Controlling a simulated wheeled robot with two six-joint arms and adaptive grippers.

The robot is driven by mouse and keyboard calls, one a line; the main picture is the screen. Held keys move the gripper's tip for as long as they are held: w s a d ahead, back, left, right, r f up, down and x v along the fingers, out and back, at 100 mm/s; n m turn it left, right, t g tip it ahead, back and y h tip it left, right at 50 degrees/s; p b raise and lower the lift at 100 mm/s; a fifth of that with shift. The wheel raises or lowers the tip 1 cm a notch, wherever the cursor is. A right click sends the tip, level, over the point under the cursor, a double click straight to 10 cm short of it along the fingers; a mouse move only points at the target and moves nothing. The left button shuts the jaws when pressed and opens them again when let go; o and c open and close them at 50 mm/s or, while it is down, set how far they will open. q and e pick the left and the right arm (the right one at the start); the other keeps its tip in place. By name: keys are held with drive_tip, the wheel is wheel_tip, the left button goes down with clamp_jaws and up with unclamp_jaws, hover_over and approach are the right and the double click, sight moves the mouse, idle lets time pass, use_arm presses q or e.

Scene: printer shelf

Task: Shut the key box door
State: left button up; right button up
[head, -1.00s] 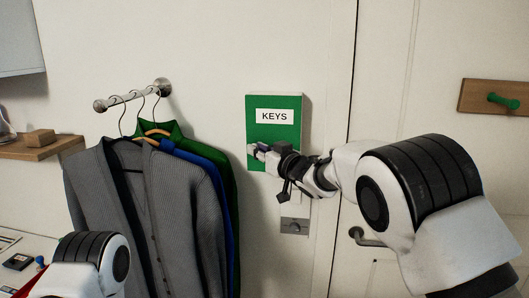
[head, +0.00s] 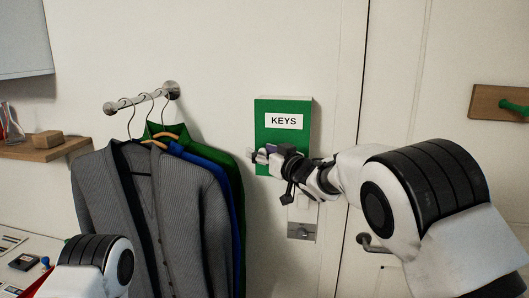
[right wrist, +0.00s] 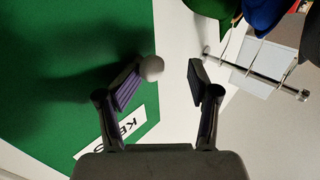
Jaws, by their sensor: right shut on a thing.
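The key box (head: 283,105) hangs on the wall, with a green door and a white KEYS label (head: 283,121). The door looks flat against the pale box body, though a small gap could not be told.
Jackets (head: 150,200) hang on a wall rail (head: 140,98) just left of the box. A grey-white wall plate (head: 302,230) sits below it. A door with a handle (head: 372,243) is to the right. A wooden shelf (head: 45,150) is at the far left.

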drive_tip(key=shift+a+f, duration=0.2)
drive_tip(key=shift+f, duration=0.1)
drive_tip(key=shift+d+f, duration=0.1)
drive_tip(key=v, duration=1.2)
drive_tip(key=shift+r, duration=0.25)
drive_tip(key=shift+w+d+f, duration=0.1)
drive_tip(key=shift+w, duration=0.05)
